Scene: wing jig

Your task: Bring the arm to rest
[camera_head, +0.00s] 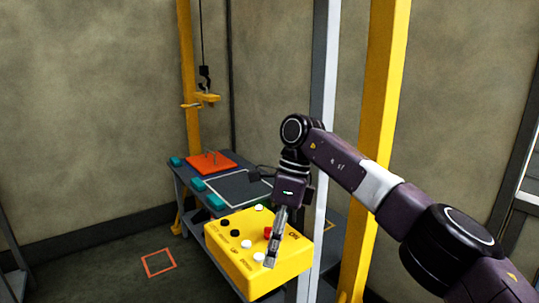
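My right arm comes in from the right side of the head view, dark purple with a pale band. Its gripper (271,254) points down over the front part of a yellow control box (240,270). The fingers look close together, but I cannot tell whether they are shut or whether the tips touch the box. The box has black, white and red buttons on its top. The red button (268,231) is just beside the fingers. My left gripper is not in view.
A grey workbench (182,194) stands behind the box, with an orange plate (210,162) and teal blocks (174,161) on it. A yellow post (378,130) and a pale post (322,70) stand close to my arm. A hook (205,80) hangs behind. An orange square (159,263) marks open floor.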

